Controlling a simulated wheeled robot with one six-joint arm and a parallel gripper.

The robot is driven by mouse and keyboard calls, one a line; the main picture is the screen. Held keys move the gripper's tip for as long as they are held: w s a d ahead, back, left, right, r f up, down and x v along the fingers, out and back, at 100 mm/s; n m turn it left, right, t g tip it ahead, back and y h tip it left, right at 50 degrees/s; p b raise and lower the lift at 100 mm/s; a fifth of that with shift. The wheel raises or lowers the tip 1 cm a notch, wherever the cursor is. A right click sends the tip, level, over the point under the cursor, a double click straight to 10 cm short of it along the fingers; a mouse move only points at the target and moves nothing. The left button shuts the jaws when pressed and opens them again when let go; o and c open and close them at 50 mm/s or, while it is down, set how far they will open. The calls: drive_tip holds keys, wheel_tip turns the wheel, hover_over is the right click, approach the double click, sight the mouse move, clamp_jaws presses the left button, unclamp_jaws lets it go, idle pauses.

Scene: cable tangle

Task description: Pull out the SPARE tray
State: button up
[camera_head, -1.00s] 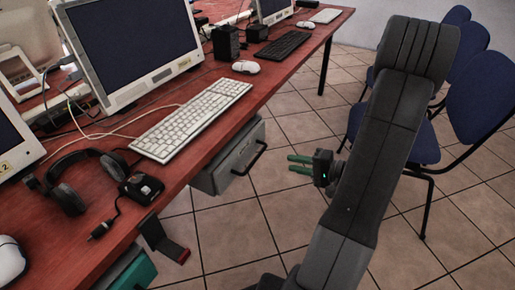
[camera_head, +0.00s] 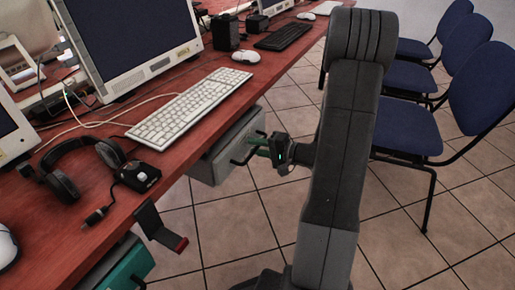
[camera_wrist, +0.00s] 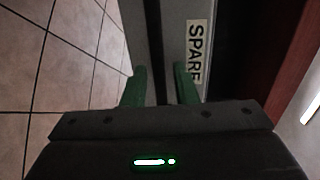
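The grey SPARE tray (camera_head: 217,160) hangs under the desk edge and looks closed. Its white SPARE label (camera_wrist: 196,52) shows in the wrist view, partly cut by my right finger. The tray's dark bar handle (camera_wrist: 153,45) runs up the picture between my green fingers. My gripper (camera_wrist: 161,78) is open, one finger on each side of the handle, with a visible gap to it. In the head view my gripper (camera_head: 257,143) is at the tray's front, overlapping the handle, so contact there cannot be told.
A red desk (camera_head: 190,140) carries a keyboard (camera_head: 190,103), monitor and headphones (camera_head: 75,168). A teal tray (camera_head: 122,268) and a dark bracket (camera_head: 158,228) are below its near edge. Blue chairs (camera_head: 410,137) stand at right. Tiled floor in front of the tray is clear.

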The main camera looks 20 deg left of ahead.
clamp_jaws()
drive_tip(key=f+b+v, duration=0.3)
drive_tip(key=v, duration=1.1)
drive_tip(key=shift+d, duration=0.45)
drive_tip(key=shift+r, duration=0.1)
unclamp_jaws()
drive_tip(key=w+p+v, duration=0.1)
drive_tip(key=p+v, duration=0.2)
drive_tip(key=v, duration=1)
drive_tip(key=shift+s+d+p, duration=0.3)
drive_tip(key=shift+s+d, duration=0.1)
drive_tip(key=shift+d, duration=0.05)
drive_tip(key=shift+a, duration=0.1)
